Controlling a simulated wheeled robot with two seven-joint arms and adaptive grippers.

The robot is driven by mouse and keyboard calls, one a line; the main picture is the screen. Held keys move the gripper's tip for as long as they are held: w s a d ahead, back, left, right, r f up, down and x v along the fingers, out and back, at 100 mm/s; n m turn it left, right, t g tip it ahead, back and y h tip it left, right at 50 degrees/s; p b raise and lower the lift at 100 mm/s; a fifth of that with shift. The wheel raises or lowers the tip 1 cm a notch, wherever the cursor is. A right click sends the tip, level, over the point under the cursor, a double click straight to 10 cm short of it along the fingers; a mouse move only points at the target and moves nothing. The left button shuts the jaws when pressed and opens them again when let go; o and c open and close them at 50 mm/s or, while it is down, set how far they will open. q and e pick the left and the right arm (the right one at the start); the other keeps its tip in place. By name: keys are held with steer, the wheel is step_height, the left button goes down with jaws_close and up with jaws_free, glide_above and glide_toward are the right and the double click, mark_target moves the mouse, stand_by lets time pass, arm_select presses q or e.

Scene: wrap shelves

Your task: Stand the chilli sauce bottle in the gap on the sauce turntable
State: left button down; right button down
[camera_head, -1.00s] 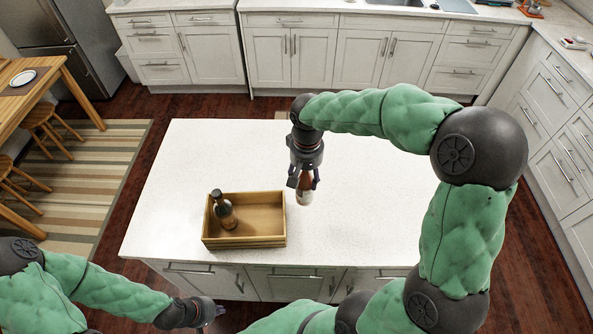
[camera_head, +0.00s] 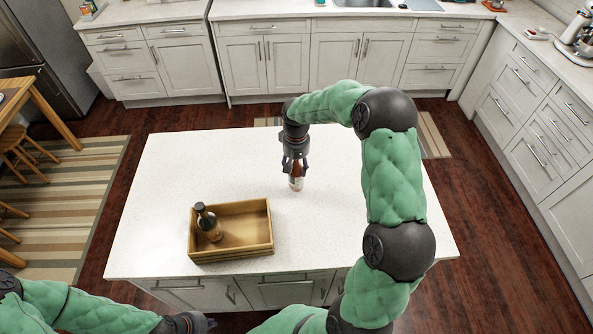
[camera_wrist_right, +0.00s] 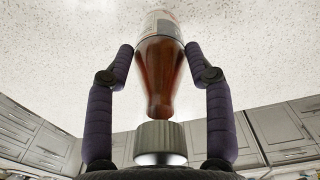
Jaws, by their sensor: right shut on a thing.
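My right gripper (camera_head: 296,168) is shut on a red-brown bottle (camera_head: 296,183) with a pale label, held upright over the white counter. In the right wrist view the bottle (camera_wrist_right: 160,70) sits between the two fingers, its grey cap nearest the palm. Whether its base touches the counter I cannot tell. I cannot read the label to confirm it is the chilli sauce. No turntable shows in either view. My left gripper (camera_head: 203,322) is low at the bottom edge, in front of the counter; its fingers are too small and dark to read.
A wooden crate (camera_head: 262,252) stands at the counter's front left with a dark bottle (camera_head: 209,226) in its left part. The white counter (camera_head: 180,165) is otherwise clear around the held bottle. Stools and a table stand at far left; cabinets line the back and right.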

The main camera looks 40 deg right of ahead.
mark_target(297, 171)
steer(key=shift+w+d+f, duration=0.1)
steer(key=shift+d+f, duration=0.1)
steer(key=shift+f, duration=1.45)
steer(key=shift+f, duration=0.2)
steer(key=shift+c, duration=2.3)
jaws_free()
